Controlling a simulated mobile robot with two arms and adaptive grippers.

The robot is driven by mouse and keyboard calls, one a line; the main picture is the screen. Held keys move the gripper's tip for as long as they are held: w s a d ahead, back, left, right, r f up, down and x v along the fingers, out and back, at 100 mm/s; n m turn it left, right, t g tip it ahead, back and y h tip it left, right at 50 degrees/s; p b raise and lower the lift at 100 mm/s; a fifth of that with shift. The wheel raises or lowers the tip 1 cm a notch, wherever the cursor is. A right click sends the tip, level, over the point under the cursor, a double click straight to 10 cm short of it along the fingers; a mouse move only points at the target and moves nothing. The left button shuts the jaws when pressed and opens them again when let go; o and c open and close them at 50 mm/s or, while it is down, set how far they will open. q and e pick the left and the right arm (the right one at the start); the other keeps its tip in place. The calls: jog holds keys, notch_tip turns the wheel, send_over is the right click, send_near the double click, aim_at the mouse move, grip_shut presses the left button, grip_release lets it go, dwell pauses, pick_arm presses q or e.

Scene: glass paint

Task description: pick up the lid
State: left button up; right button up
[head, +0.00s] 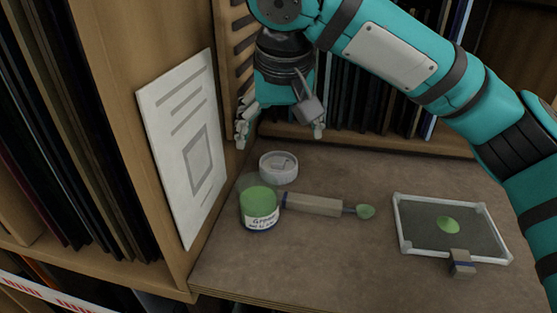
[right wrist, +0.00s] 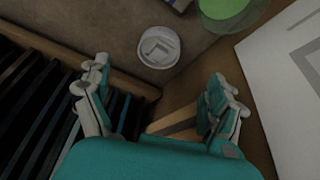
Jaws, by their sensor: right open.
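The lid (head: 279,167) is a round white cap lying on the table just behind the jar. In the right wrist view the lid (right wrist: 159,47) shows above and between the fingers, apart from them. The glass jar (head: 259,203) holds green paint, has a white label and stands open at the front of the lid; part of it shows in the right wrist view (right wrist: 228,12). My right gripper (head: 281,136) is open and empty, pointing down above and behind the lid. My left gripper is not in view.
A wooden-handled tool (head: 314,204) with a green tip lies right of the jar. A framed dark panel (head: 427,238) with a green blob lies farther right. A white sheet (head: 185,150) leans on the cabinet side at left. Shelves of upright panels stand behind. The table front is clear.

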aim_at(278, 158)
jog(key=x, duration=0.4)
jog(key=shift+f+p, duration=0.1)
jog(key=shift+p, duration=0.25)
jog(key=shift+w+f, duration=0.15)
jog(key=shift+w, duration=0.1)
jog(key=p+x, duration=0.2)
jog(key=x, duration=0.2)
jog(key=shift+w+d+f, duration=0.1)
jog(key=shift+w+f, duration=0.15)
jog(key=shift+w, duration=0.1)
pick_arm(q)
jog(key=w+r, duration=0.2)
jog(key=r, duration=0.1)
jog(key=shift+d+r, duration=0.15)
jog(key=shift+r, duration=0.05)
pick_arm(e)
jog(key=c, duration=1.1)
